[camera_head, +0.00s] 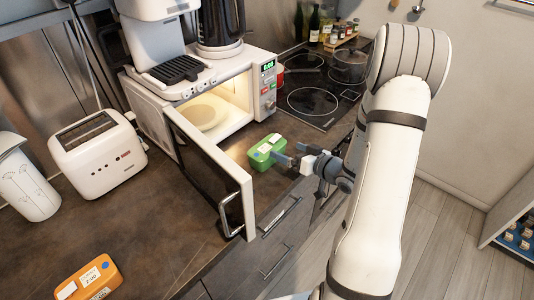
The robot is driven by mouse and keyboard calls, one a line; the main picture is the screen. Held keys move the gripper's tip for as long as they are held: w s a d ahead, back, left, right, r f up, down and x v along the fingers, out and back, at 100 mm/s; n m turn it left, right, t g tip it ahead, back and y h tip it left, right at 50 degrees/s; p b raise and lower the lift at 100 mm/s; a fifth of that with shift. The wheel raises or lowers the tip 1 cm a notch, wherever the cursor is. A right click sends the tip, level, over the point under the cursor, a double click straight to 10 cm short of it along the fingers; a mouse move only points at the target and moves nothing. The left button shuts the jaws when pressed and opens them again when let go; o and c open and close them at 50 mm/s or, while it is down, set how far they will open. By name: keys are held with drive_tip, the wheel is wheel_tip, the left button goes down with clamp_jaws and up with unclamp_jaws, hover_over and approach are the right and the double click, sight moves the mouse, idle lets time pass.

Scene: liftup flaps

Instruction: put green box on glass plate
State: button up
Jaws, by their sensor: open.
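A green box (267,152) with a pale label on top sits on the dark countertop in front of the open microwave, near the counter's front edge. The round glass plate (203,117) lies inside the lit microwave (258,85). The microwave's door (211,172) is swung open toward the front. My gripper (287,157) is open at the right side of the green box, with its fingers pointing left toward it. Whether the fingers touch the box or reach around it cannot be told.
The open door and its handle (230,213) stand to the left of the green box. A white toaster (97,155) and an orange box (88,281) are on the counter at left. A coffee machine (165,45) stands on the microwave.

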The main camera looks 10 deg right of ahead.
sight(278, 145)
drive_tip(key=x, duration=0.2)
drive_tip(key=p+x, duration=0.1)
drive_tip(key=x, duration=0.2)
drive_tip(key=p+x, duration=0.1)
drive_tip(key=x, duration=0.1)
drive_tip(key=shift+w+a+r, duration=0.15)
drive_tip(key=shift+w+r, duration=0.1)
drive_tip(key=shift+r, duration=0.1)
drive_tip(key=shift+s+f, duration=0.15)
drive_tip(key=c, duration=1.4)
drive_tip(key=shift+c, duration=0.7)
